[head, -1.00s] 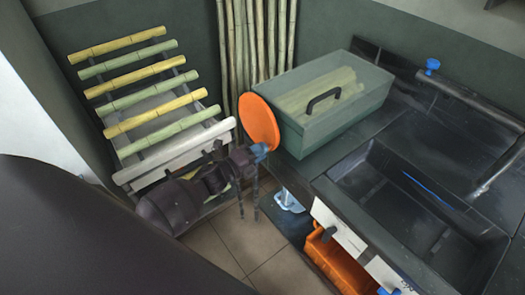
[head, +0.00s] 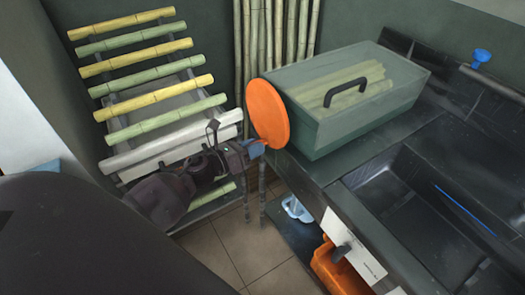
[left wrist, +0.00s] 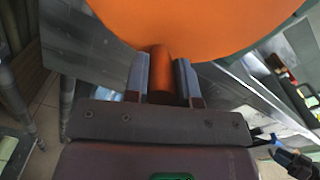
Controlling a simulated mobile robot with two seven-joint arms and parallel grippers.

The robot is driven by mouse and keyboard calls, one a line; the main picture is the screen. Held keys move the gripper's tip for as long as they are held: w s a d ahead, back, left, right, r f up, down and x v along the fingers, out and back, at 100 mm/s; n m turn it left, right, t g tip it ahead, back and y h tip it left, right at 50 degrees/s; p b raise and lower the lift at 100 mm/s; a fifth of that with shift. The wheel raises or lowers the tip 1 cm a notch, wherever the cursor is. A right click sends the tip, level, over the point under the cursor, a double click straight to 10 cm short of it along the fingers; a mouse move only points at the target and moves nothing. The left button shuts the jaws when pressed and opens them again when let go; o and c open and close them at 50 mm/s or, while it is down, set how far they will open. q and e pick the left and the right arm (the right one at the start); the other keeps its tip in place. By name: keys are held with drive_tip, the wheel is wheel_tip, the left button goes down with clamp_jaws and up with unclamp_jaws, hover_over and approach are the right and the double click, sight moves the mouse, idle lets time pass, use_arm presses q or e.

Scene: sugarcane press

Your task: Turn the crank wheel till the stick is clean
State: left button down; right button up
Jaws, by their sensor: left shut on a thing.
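The orange crank wheel (head: 268,114) stands at the near left end of a translucent green box (head: 345,105) with a black handle on its lid. Several yellow-green sticks (head: 345,88) show dimly inside the box; I cannot tell how clean they are. My left gripper (head: 257,149) is at the lower edge of the wheel. In the left wrist view, its two fingers (left wrist: 160,82) are shut on the wheel's short orange-brown handle (left wrist: 160,72), with the wheel (left wrist: 200,25) just beyond. My right gripper is not in view.
A slanted rack (head: 113,165) with yellow and green canes stands at the left. More upright canes (head: 275,40) lean on the back wall. A dark counter (head: 335,165) with a sink basin lies right, with an orange bin (head: 335,268) below. Tiled floor (head: 235,245) is open in front.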

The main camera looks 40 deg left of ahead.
sight(258, 131)
use_arm(q)
drive_tip(key=a+m+b, duration=0.1)
drive_tip(key=m, duration=0.1)
drive_tip(key=w+a+m+b, duration=0.1)
drive_tip(key=m, duration=0.1)
drive_tip(key=a+m+b, duration=0.2)
drive_tip(key=shift+w, duration=0.3)
drive_tip(key=shift+a+r, duration=0.1)
drive_tip(key=shift+r, duration=0.05)
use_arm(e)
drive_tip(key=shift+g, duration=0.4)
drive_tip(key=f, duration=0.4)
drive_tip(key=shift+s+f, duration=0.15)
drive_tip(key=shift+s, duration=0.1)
use_arm(q)
drive_tip(key=shift+r, duration=0.1)
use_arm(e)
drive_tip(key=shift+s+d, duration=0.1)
use_arm(q)
drive_tip(key=c, duration=0.9)
unclamp_jaws()
drive_tip(key=shift+c, duration=0.2)
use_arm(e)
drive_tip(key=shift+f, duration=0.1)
use_arm(q)
drive_tip(key=v, duration=0.7)
drive_tip(key=shift+s, duration=0.2)
